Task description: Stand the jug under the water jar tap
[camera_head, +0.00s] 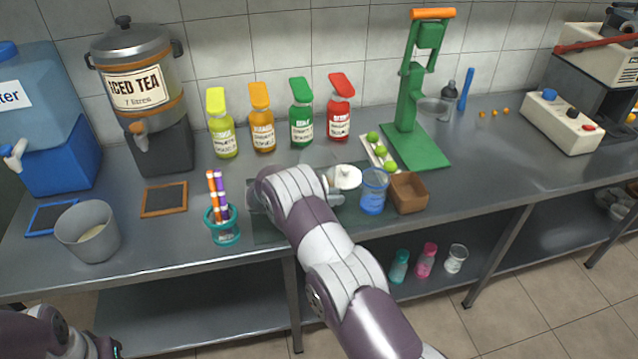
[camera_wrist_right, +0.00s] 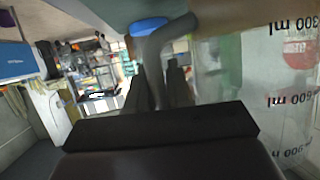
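The blue water jar (camera_head: 38,105) stands on a blue base at the far left of the counter, its white tap (camera_head: 12,152) with a blue lever facing front. In the right wrist view a clear jug (camera_wrist_right: 292,75) with ml marks, upside down in the picture, fills the right side. Its grey handle (camera_wrist_right: 157,60) runs between the fingers of my right gripper (camera_wrist_right: 158,92); whether they press on it is unclear. In the head view my right arm hides the gripper and most of the jug around the counter's middle. Only part of my left arm shows, bottom left.
A blue-framed slate (camera_head: 50,217) and a grey bucket (camera_head: 88,232) sit near the tap. The iced tea urn (camera_head: 138,85), a cup of pens (camera_head: 222,228) and bottles (camera_head: 262,120) lie between. A blue cup (camera_head: 373,192) and brown box (camera_head: 408,192) stand right of my arm.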

